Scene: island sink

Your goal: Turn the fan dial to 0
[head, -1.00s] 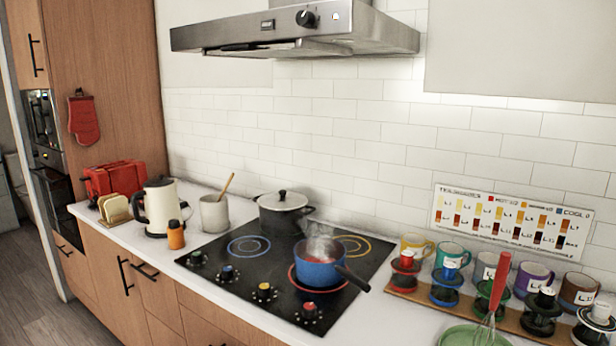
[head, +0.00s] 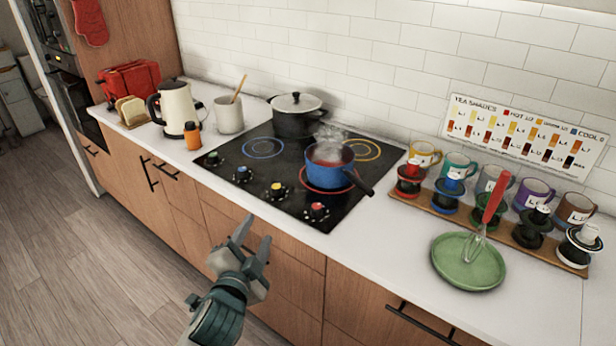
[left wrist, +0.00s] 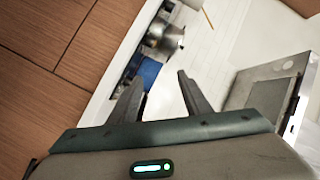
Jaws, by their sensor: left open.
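The range hood that bears the fan dial is out of the head view now. In the left wrist view the steel hood (left wrist: 240,90) shows tilted at the right edge. I cannot make out the dial or its setting there. My left gripper (head: 255,231) is open and empty, in front of the counter's front edge and below the cooktop. Its two fingers (left wrist: 161,76) are spread apart in the left wrist view, with the hood to their right. The gripper touches nothing that I can see. My right gripper is not in view.
The cooktop (head: 225,181) has several coloured knobs along its front. A steaming blue pot (head: 325,174) and a black pot (head: 291,122) stand on it. A kettle (head: 174,106) is at left. A green plate (head: 460,270) with a red-handled whisk and several mugs are at right.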

